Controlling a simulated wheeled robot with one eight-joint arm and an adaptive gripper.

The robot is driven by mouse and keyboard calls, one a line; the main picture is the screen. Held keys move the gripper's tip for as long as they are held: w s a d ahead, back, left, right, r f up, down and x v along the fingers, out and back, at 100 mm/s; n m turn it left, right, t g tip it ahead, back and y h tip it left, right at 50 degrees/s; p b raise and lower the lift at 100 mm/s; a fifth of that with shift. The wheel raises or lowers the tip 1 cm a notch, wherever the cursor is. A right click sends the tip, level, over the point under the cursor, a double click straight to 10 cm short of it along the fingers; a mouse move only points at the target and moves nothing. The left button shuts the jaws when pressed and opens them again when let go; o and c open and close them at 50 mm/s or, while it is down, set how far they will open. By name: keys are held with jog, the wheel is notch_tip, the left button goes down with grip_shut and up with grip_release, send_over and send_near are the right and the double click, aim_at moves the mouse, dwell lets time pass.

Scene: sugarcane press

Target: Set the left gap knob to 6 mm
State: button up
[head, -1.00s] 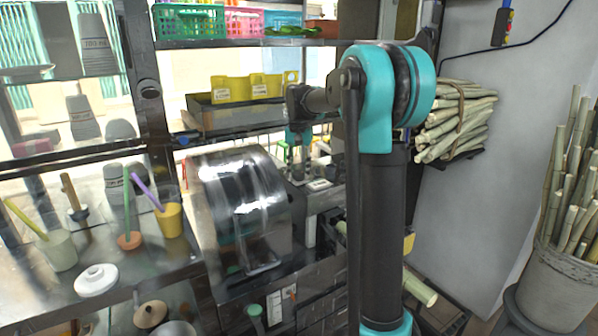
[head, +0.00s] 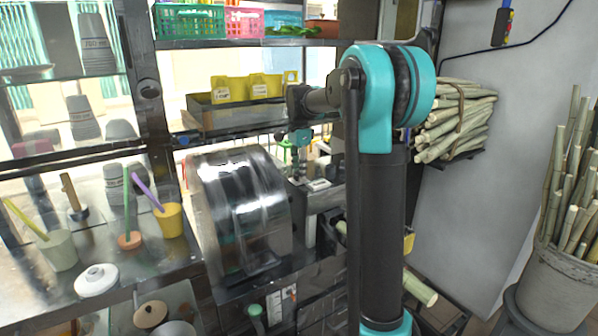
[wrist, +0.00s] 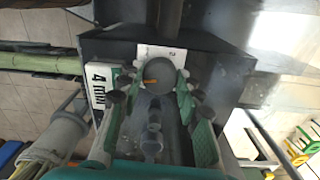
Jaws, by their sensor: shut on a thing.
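The gap knob (wrist: 160,72) is a dark round knob with a short orange mark, in the middle of the wrist view. The mark lies roughly level and left of the knob's centre. My gripper (wrist: 157,78) has its green-padded fingers on either side of the knob and is shut on it. A white plate (wrist: 147,52) shows behind the knob, its markings too small to read. A sign reading "4 mm" (wrist: 98,86) stands left of the fingers. In the head view my gripper (head: 300,172) is small beside the press, and the knob cannot be made out.
The shiny press drum (head: 240,200) stands left of my gripper in the head view. A shelf with yellow bins (head: 250,88) is behind. Cups (head: 168,220) stand on the counter at left. Bundled cane (head: 455,120) is on the right wall.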

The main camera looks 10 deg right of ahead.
jog(key=shift+m, duration=0.8)
jog(key=o, duration=1.2)
notch_tip(320, 180, up, 12)
